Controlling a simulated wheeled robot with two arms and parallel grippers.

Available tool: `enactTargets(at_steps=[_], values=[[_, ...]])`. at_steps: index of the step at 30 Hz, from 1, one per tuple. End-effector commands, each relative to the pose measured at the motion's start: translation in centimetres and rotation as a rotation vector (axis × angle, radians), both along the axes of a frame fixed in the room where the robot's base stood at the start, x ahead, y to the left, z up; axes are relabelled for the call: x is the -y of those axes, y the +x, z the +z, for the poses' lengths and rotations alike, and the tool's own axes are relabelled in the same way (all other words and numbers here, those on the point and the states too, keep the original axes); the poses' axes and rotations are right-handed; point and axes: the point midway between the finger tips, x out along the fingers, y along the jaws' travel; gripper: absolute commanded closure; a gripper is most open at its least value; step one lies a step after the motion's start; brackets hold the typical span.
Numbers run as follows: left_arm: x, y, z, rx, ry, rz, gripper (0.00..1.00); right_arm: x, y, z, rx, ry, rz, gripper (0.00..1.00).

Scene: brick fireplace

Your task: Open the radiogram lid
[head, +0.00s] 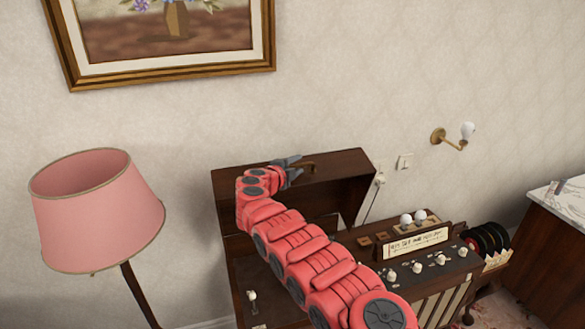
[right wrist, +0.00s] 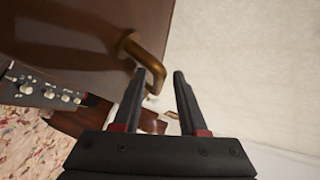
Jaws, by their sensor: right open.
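The radiogram (head: 432,268) is a dark wood cabinet with knobs and a dial panel, low in the head view. Its brown lid (head: 335,178) stands raised at the left part of the cabinet, tilted up near the wall. The lid also fills the upper left of the right wrist view (right wrist: 70,35). A brass handle (right wrist: 143,55) sticks out from the lid. My right gripper (head: 296,166) is at the lid's upper edge, beside the handle. In the right wrist view the gripper (right wrist: 160,74) is open, with the handle's bent end close to its fingertips. Contact is unclear. My left gripper is out of view.
A pink lamp (head: 97,212) stands left of the cabinet. A framed painting (head: 165,72) and a brass wall lamp (head: 452,140) are on the wall. Records (head: 486,240) stand right of the controls, and a marble-topped cabinet (head: 560,205) is far right.

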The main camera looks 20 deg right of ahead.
Motion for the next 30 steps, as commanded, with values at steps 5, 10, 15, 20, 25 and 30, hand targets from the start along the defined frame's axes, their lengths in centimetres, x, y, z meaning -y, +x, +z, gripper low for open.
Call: enactTargets(at_steps=[5, 10, 15, 20, 25, 30], values=[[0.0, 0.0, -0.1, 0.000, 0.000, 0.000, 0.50, -0.3, -0.3, 0.0, -0.001, 0.002, 0.000, 0.55], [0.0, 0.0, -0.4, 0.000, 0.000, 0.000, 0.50, -1.3, -1.2, 0.3, 0.000, 0.002, -0.002, 0.55], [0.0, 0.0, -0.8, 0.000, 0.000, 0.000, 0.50, -2.7, -2.4, 0.7, 0.001, 0.000, -0.001, 0.55], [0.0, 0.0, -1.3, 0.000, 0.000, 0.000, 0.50, -4.5, -3.9, 1.1, 0.001, 0.000, 0.001, 0.55], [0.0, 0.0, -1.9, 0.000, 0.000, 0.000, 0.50, -7.2, -5.9, 1.7, 0.000, 0.005, 0.006, 0.55], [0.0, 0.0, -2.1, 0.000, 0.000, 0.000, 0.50, -9.0, -7.5, 2.3, 0.001, 0.011, 0.003, 0.55]])
